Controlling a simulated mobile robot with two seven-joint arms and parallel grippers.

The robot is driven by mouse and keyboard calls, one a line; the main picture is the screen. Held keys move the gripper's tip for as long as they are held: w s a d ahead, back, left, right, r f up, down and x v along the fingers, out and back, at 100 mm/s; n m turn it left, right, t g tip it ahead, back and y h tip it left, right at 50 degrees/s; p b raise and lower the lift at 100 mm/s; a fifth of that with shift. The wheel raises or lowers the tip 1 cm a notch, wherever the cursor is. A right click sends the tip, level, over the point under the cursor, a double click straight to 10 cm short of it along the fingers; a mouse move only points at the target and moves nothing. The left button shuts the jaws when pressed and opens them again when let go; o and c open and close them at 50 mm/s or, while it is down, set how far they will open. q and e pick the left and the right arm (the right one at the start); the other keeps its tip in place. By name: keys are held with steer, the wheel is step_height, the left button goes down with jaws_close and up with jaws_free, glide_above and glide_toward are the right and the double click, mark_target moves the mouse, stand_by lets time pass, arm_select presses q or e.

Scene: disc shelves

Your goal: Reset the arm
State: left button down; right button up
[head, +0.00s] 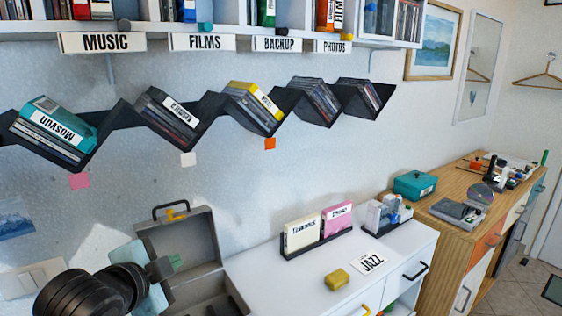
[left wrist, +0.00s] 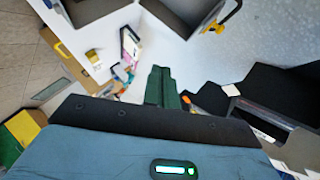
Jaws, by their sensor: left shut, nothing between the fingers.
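My left gripper (head: 176,261) is at the lower left of the head view, in front of the open grey case. Its green fingers are closed together and empty. In the left wrist view the same fingers (left wrist: 161,86) point away from the camera, side by side, with nothing between them. My right gripper is in neither view.
A black zigzag wall shelf (head: 115,118) holds several disc cases above. The open grey case (head: 180,245) stands close by my left gripper. A white cabinet (head: 290,275) bears disc holders, a JAZZ card (head: 369,262) and a yellow block (head: 337,279). A wooden cabinet (head: 450,180) stands right.

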arm_select(q)
steer(key=s+f+n+g, duration=0.35)
steer(key=s+f, duration=0.25)
steer(key=f, duration=0.7)
steer(key=s+a+f+n+g+y, duration=0.15)
steer(key=s+f+n+g, duration=0.25)
steer(key=s+f, duration=0.7)
steer(key=s+a+f+n+g+y, duration=0.1)
steer(key=s+a+f+n+g, duration=0.15)
steer(key=s+f+n, duration=0.9)
steer(key=w+d+f+m+t+h, duration=0.2)
steer(key=d+f+m+t, duration=0.1)
steer(key=f+m+t, duration=0.3)
steer(key=shift+w+d+m+t, duration=0.2)
steer(key=shift+w+m+t, duration=0.2)
steer(key=shift+m, duration=0.3)
